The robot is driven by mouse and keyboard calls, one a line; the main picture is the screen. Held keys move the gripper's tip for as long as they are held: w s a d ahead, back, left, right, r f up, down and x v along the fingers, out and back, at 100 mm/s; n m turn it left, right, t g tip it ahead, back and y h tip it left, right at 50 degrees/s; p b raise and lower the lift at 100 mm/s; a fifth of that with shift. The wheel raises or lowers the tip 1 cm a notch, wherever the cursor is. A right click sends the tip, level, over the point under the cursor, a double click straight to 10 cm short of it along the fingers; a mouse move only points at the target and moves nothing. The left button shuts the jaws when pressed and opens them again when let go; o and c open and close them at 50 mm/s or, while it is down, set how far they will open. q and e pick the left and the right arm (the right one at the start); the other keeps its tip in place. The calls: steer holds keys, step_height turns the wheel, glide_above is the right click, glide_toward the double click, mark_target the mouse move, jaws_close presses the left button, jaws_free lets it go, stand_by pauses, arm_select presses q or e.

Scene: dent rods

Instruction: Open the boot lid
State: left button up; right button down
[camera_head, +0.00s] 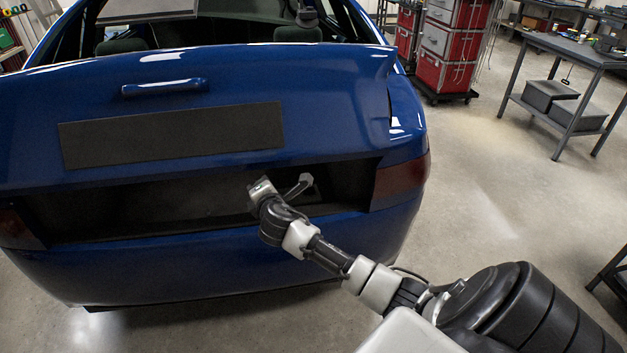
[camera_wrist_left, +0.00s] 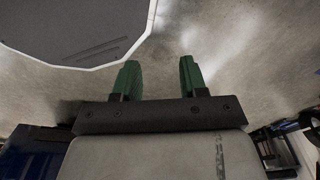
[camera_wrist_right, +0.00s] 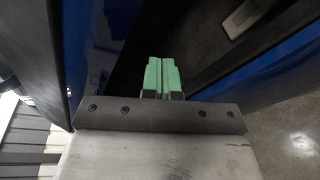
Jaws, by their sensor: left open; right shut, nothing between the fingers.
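The blue boot lid (camera_head: 330,95) of the car fills the left and middle of the head view. It has a blue handle (camera_head: 165,88) and a dark plate (camera_head: 172,136). A dark gap (camera_head: 130,207) runs below its lower edge, between the tail lights. My right gripper (camera_head: 262,188) is in front of this gap, below the lid's lower edge; contact with the lid cannot be told. Its green fingers are closed together and empty in the right wrist view (camera_wrist_right: 162,76). My left gripper (camera_wrist_left: 158,78) is open and empty over bare floor, outside the head view.
The blue bumper (camera_head: 230,262) lies below the gap, with a red tail light (camera_head: 402,180) at its right. Red and grey cases (camera_head: 450,50) and a workbench (camera_head: 570,50) stand at the back right.

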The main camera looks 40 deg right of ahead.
steer(key=s+d+f+n+h+b, duration=0.3)
steer(key=s+d+n+b, duration=0.25)
steer(key=s+b, duration=0.35)
steer(key=s+r+n+t+h+b, duration=0.1)
steer(key=s+n+t+h+b, duration=0.15)
steer(key=s+n+b, duration=0.6)
steer(key=w+d+r+m, duration=0.1)
steer(key=w+d+r, duration=0.1)
steer(key=w, duration=0.3)
steer(key=w+d+r+m, duration=0.1)
steer(key=w+d+r, duration=0.2)
steer(key=w, duration=0.3)
steer(key=shift+d+r+m, duration=0.3)
steer(key=shift+r, duration=0.45)
steer(key=shift+t+y, duration=0.25)
